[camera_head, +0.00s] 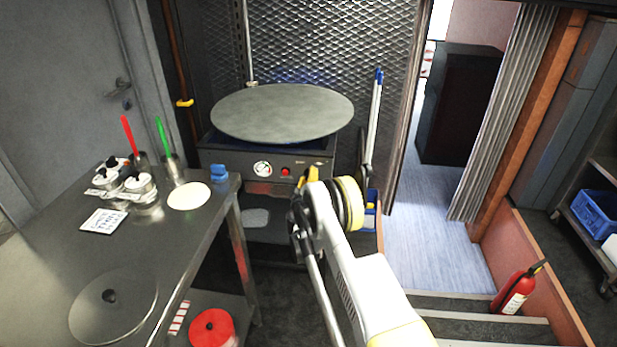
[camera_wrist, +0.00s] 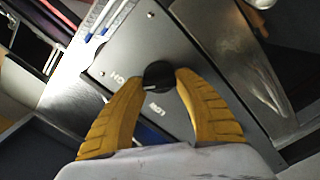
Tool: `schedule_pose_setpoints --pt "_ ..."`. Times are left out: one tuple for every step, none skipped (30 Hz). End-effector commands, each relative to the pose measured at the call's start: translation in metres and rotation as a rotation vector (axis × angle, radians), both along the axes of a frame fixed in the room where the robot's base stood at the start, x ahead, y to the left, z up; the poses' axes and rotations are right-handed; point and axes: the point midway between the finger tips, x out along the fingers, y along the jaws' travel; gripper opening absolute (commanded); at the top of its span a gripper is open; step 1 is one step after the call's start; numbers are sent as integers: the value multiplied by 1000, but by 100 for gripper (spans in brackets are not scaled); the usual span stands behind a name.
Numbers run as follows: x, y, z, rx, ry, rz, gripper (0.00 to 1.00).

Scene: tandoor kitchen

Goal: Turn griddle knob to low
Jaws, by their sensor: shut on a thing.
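The griddle has a round dark plate (camera_head: 283,112) on a dark box with a front panel (camera_head: 222,158). In the wrist view the black griddle knob (camera_wrist: 158,74) sits between the yellow fingers of my gripper (camera_wrist: 176,76), which is shut on it. The panel (camera_wrist: 130,55) carries a "LOW" label (camera_wrist: 156,107) below the knob and another label (camera_wrist: 120,78) to its left. A pale mark shows at the knob's lower edge; its exact direction is hard to tell. In the head view my gripper (camera_head: 307,178) is at the panel's right end and hides the knob.
A steel table (camera_head: 60,245) at left holds jars (camera_head: 140,187), a flatbread (camera_head: 189,196) and a round lid (camera_head: 113,305). A gauge (camera_head: 262,168) and red button (camera_head: 285,171) are on the panel. A fire extinguisher (camera_head: 515,291) stands by the steps at right.

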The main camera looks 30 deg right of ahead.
Motion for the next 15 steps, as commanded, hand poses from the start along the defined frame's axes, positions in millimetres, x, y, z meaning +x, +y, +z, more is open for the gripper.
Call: schedule_pose_setpoints --pt "0 0 0 -7 4 0 8" --pt "0 0 0 -13 9 0 8" --pt "0 0 0 -22 15 0 8" --pt "0 0 0 -31 21 0 8" --pt "0 0 0 -41 28 0 8" --pt "0 0 0 -57 39 0 8" --pt "1 0 0 -71 48 0 8" --pt "1 0 0 -85 58 0 8" --pt "1 0 0 -108 73 0 8" --pt "1 0 0 -127 86 0 8" --pt "1 0 0 -145 98 0 8" --pt "1 0 0 -172 116 0 8" --pt "1 0 0 -194 131 0 8" --pt "1 0 0 -216 146 0 8" --pt "1 0 0 -247 167 0 8"
